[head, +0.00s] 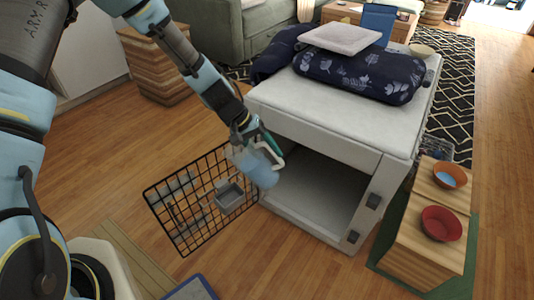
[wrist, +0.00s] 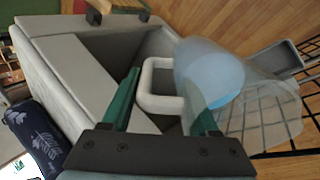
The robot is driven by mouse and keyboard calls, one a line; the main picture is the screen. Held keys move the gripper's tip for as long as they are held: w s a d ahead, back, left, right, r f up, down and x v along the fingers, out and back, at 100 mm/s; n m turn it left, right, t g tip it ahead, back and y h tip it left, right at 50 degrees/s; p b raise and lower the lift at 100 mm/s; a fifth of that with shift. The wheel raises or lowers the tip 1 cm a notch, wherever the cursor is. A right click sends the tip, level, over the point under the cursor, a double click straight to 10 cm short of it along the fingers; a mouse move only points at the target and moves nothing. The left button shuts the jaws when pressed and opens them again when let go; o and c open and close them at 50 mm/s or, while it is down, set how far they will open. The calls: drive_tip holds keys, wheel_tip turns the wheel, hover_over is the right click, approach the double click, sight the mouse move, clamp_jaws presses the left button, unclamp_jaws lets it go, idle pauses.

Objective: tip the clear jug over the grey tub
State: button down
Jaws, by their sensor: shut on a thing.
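The clear jug (head: 258,168) holds bluish liquid and has a white handle. My gripper (head: 264,146) is shut on this handle, and the jug hangs in front of the white cabinet. In the wrist view, the handle lies between the green fingers of my gripper (wrist: 163,100), with the jug's clear body (wrist: 210,72) to the right. The jug looks somewhat tilted; how far is unclear. The small grey tub (head: 229,195) is low and to the left of the jug in the head view. It also shows in the wrist view (wrist: 276,59), partly behind the jug.
A black wire grid (head: 180,238) surrounds the tub in the picture. The white cabinet (head: 312,125) with an open front stands close on the right, bearing dark blue cushions (head: 360,74). A wooden stand (head: 415,240) holds a red bowl (head: 441,223) and an orange bowl (head: 450,175).

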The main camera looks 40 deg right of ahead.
sight(252, 146)
drive_tip(key=shift+w+a+r+g+h+b, duration=0.1)
drive_tip(key=shift+g+h+b, duration=0.35)
drive_tip(key=shift+b, duration=0.4)
drive_tip(key=shift+w+a+r+g+h+b, duration=0.1)
drive_tip(key=shift+g+h+b, duration=0.35)
drive_tip(key=shift+b, duration=0.4)
idle(1.0)
drive_tip(key=shift+w+a+f+g+h+b, duration=0.15)
drive_tip(key=shift+g+h+b, duration=0.25)
drive_tip(key=shift+b, duration=0.4)
drive_tip(key=shift+w+a+f+g+h+b, duration=0.1)
drive_tip(key=shift+w+a+g+h+b, duration=0.25)
drive_tip(key=shift+b, duration=0.45)
idle(1.0)
drive_tip(key=shift+w+a+r+g+h+b, duration=0.25)
drive_tip(key=shift+r+g+h+b, duration=0.2)
drive_tip(key=shift+g+h+b, duration=0.15)
idle(0.3)
drive_tip(key=shift+w+a+r+g+h, duration=0.4)
drive_tip(key=shift+r+g+h, duration=0.05)
drive_tip(key=shift+r+g, duration=0.25)
idle(0.9)
